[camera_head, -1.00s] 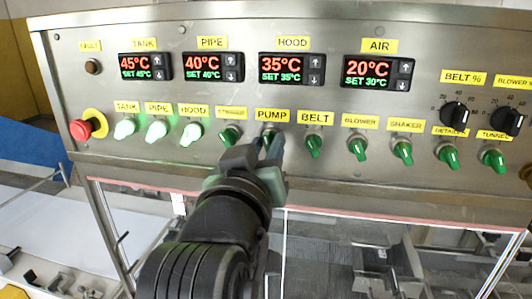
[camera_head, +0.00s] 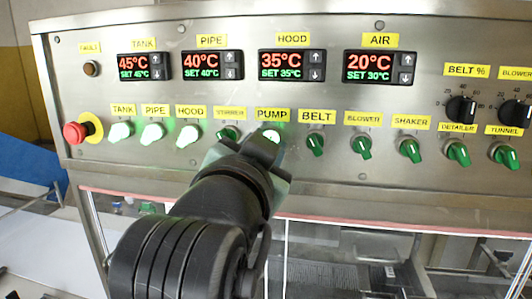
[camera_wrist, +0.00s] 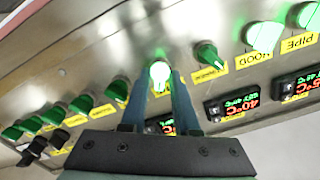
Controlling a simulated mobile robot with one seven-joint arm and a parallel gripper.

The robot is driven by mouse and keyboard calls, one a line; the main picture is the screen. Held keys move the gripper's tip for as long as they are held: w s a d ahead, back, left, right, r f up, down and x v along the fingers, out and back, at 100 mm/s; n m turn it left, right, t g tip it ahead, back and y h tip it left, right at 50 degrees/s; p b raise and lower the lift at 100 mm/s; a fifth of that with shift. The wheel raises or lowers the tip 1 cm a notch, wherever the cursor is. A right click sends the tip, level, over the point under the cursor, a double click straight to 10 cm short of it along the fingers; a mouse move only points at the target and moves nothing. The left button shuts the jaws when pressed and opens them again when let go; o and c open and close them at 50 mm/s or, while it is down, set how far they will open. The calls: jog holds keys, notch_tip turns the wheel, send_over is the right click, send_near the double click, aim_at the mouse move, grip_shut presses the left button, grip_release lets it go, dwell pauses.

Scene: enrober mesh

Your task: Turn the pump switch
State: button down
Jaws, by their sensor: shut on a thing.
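The pump switch (camera_head: 271,137) sits under the yellow PUMP label (camera_head: 273,115) on the steel panel, and it is lit bright green-white. In the wrist view the lit pump switch (camera_wrist: 159,72) lies between the tips of my two blue fingers. My gripper (camera_head: 262,146) is at the panel, shut on the switch, and its dark body hides part of the area below it. The gripper also shows in the wrist view (camera_wrist: 160,88), with the fingers on either side of the knob.
Lit TANK (camera_head: 121,131), PIPE (camera_head: 152,133) and HOOD (camera_head: 188,136) switches are at left. The unlit stirrer switch (camera_head: 228,134) and BELT switch (camera_head: 315,144) flank the pump switch closely. A red emergency button (camera_head: 76,132) is at far left.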

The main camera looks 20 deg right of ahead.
jog(key=shift+m, duration=0.3)
jog(key=c, duration=0.9)
grip_release()
jog(key=b+v, duration=0.4)
jog(key=v, duration=0.9)
jog(key=shift+w+r, duration=0.1)
